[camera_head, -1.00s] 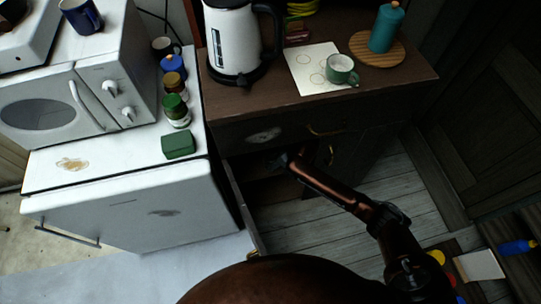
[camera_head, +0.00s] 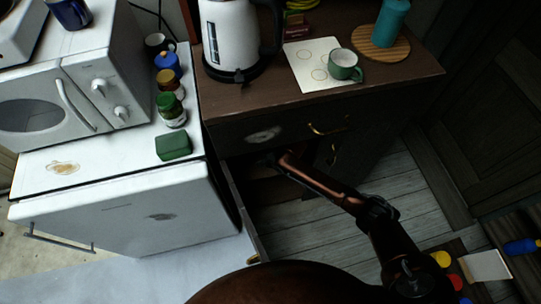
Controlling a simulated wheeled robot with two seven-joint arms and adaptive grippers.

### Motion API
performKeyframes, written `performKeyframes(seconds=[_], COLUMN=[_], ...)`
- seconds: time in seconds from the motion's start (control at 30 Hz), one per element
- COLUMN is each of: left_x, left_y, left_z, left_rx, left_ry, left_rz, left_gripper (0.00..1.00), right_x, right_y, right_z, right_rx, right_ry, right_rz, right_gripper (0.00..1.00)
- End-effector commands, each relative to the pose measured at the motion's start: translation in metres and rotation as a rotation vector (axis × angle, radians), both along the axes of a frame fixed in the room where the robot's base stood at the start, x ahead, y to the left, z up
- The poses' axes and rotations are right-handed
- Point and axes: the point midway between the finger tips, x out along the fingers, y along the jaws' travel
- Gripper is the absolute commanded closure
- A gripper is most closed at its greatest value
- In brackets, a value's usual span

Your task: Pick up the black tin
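I cannot make out a black tin in this view. My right arm comes in from the lower right and reaches to the dark opening under the brown cabinet's (camera_head: 400,85) drawer. My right gripper (camera_head: 272,160) is at that opening, small and dark against the shadow. Its fingers are not clear, so I cannot tell whether it is open or holds anything. The inside of the cabinet is mostly hidden in shadow. My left gripper is not in view.
A thin cabinet door (camera_head: 242,212) stands open left of my arm, near the white fridge (camera_head: 130,215). A kettle (camera_head: 232,40), a green cup (camera_head: 343,64) and a teal bottle (camera_head: 390,22) stand on the cabinet. A green box (camera_head: 174,146) lies on the fridge. Floor (camera_head: 400,180) shows to the right.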

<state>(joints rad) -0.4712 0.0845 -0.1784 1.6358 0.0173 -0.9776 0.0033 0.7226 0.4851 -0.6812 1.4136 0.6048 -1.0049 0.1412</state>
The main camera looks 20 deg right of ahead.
Motion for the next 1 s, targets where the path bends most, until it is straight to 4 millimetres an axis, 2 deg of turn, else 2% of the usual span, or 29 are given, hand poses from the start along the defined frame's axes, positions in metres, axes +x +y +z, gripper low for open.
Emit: performKeyframes(seconds=[0.07, 0.73, 1.0], left_x=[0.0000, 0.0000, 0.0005], left_y=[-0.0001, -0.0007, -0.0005], left_z=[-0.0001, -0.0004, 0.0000], left_rx=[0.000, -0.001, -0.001], left_ry=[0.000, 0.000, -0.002], left_rz=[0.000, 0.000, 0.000], left_gripper=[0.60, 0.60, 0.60], right_x=[-0.0001, -0.0003, 0.0000], right_y=[-0.0003, -0.0008, -0.0009], right_z=[0.0001, -0.0003, 0.0006], right_rx=[0.000, 0.000, -0.001], right_ry=[0.000, 0.001, 0.000], right_rz=[0.000, -0.001, 0.000], right_gripper=[0.32, 0.78, 0.78])
